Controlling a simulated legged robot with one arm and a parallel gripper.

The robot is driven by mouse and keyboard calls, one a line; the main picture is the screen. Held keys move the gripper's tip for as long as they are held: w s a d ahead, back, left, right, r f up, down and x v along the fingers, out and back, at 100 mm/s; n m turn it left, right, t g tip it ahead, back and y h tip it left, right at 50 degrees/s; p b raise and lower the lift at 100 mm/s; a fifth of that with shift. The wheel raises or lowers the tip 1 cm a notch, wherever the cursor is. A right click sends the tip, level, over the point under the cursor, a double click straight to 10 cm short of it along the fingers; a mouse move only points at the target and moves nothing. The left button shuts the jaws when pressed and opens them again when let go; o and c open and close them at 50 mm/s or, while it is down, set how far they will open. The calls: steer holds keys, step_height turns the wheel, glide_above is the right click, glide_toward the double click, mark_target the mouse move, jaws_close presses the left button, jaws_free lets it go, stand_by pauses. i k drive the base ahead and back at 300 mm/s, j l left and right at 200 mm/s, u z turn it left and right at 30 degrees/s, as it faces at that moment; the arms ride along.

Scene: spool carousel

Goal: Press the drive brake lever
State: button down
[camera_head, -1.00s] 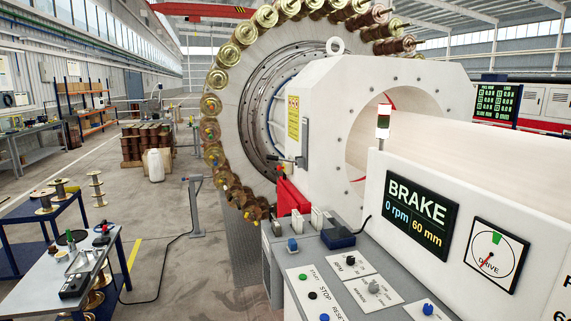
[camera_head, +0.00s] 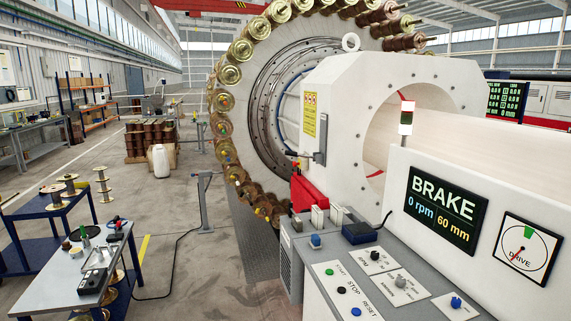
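A small lever with a dark handle (camera_head: 299,155) sticks out to the left from a grey upright bracket (camera_head: 321,140) on the white machine housing, above a red box (camera_head: 309,194). I cannot tell for sure that this is the drive brake lever. A display (camera_head: 444,209) reads "BRAKE", "0 rpm" and "60 mm". Right of it, a round gauge marked DRIVE (camera_head: 526,249) has a red needle and a green sector. My gripper is not in view.
A grey control console (camera_head: 310,252) with START, STOP and RESET buttons stands in front. A grey post (camera_head: 203,202) with a floor cable stands left of the spool ring (camera_head: 226,125). A workbench (camera_head: 62,296) is at lower left. Floor between bench and console is mostly clear.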

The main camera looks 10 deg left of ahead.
mark_target(287, 152)
steer(key=i+j+z, duration=0.1)
steer(key=j, duration=0.3)
steer(key=i+j+z, duration=0.1)
steer(key=j, duration=0.3)
steer(key=i+j+z, duration=0.1)
steer(key=j, duration=0.35)
steer(key=i+j+z, duration=0.15)
steer(key=i+j, duration=0.2)
steer(key=i+j+z, duration=0.15)
steer(key=i+j, duration=0.15)
steer(key=j, duration=0.15)
steer(key=i+j+z, duration=0.1)
steer(key=i+j, duration=0.25)
steer(key=i+j+z, duration=0.15)
steer(key=j, duration=0.4)
steer(key=i+j+z, duration=0.1)
steer(key=i+j, duration=0.55)
steer(key=j, duration=0.1)
